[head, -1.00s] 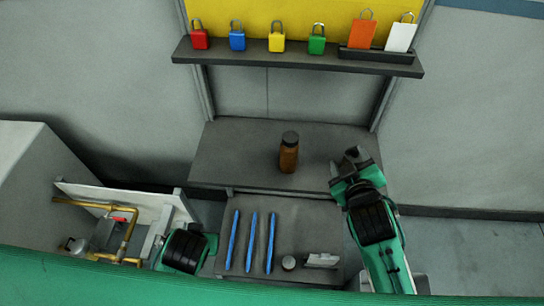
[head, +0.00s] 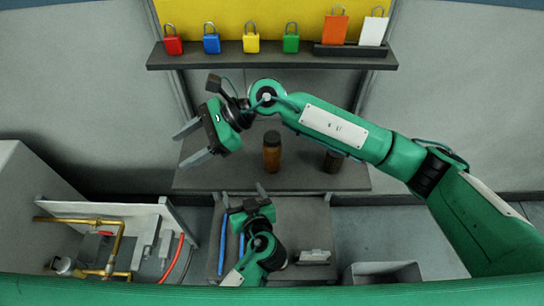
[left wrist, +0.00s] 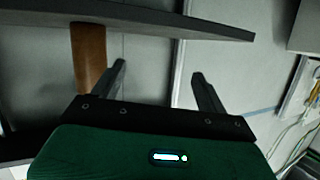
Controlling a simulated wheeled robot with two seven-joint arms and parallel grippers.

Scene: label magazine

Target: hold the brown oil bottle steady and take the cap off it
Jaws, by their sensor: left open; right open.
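The brown oil bottle (head: 271,158) stands upright on the dark table, its dark cap (head: 271,138) on top. My right gripper (head: 180,148) is open and empty, high and left of the bottle. Its arm reaches in from the right across the picture, above the table. My left gripper (head: 245,197) is open and empty, in front of the table and below the bottle in the picture. In the left wrist view the brown bottle (left wrist: 88,55) shows outside the open fingers, left of the left one. Its cap cannot be made out there.
A dark round object (head: 333,161) stands on the table, partly behind my right arm. A shelf (head: 270,56) with padlocks and tags hangs above. Blue sticks (head: 222,245) and a white item (head: 314,257) lie on the lower surface. A grey bin (head: 383,271) and brass piping (head: 118,245) flank it.

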